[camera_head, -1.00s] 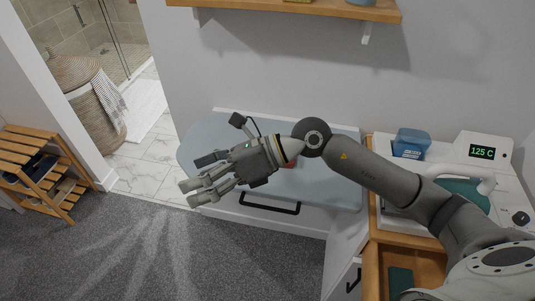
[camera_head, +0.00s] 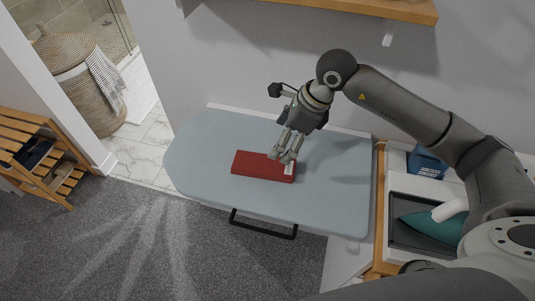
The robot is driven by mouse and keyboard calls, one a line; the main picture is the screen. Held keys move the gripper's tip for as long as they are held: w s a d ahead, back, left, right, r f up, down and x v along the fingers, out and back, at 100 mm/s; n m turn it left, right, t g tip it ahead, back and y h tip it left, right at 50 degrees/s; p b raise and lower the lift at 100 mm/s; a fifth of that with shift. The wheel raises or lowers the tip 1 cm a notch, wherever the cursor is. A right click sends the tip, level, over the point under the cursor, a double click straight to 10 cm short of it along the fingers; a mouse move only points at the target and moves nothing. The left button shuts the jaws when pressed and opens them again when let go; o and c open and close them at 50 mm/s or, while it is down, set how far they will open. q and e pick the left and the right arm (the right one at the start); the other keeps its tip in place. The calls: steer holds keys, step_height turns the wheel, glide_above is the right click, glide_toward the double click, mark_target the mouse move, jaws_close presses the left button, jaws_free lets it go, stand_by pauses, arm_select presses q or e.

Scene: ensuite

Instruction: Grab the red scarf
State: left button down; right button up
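The red scarf (camera_head: 258,166) lies folded into a flat rectangle on the pale blue ironing board (camera_head: 205,150). A white label shows at its right end. My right gripper (camera_head: 283,156) comes in from the right and points down at the right end of the scarf. Its fingers look apart, with the tips over or at the scarf's upper right edge. I cannot tell whether they touch it. My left gripper is not in view.
A black handle (camera_head: 263,224) sticks out at the board's front edge. A teal iron (camera_head: 432,224) and a blue container (camera_head: 427,163) stand on the unit at right. A wooden shelf (camera_head: 350,8) hangs above. A wicker basket (camera_head: 85,90) and slatted rack (camera_head: 40,155) are at left.

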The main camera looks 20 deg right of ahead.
mark_target(267, 164)
steer(key=a+f, duration=0.1)
steer(key=f, duration=0.1)
steer(key=a+f+p, duration=0.1)
steer(key=shift+s+a+f, duration=0.1)
steer(key=shift+a+f, duration=0.1)
steer(key=shift+f, duration=0.45)
steer(key=p+x, duration=0.2)
steer(key=x, duration=0.2)
steer(key=shift+d+f+p, duration=0.15)
steer(key=shift+f+p, duration=0.1)
steer(key=shift+p, duration=0.15)
steer(key=shift+f, duration=0.4)
steer(key=c, duration=0.8)
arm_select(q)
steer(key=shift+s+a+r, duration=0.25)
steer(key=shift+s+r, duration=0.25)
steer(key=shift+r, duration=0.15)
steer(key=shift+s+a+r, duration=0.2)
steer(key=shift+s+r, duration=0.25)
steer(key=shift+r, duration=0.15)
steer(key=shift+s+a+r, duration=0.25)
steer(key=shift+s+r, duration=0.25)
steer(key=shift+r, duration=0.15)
arm_select(e)
steer(key=c, duration=0.4)
steer(key=shift+o, duration=0.2)
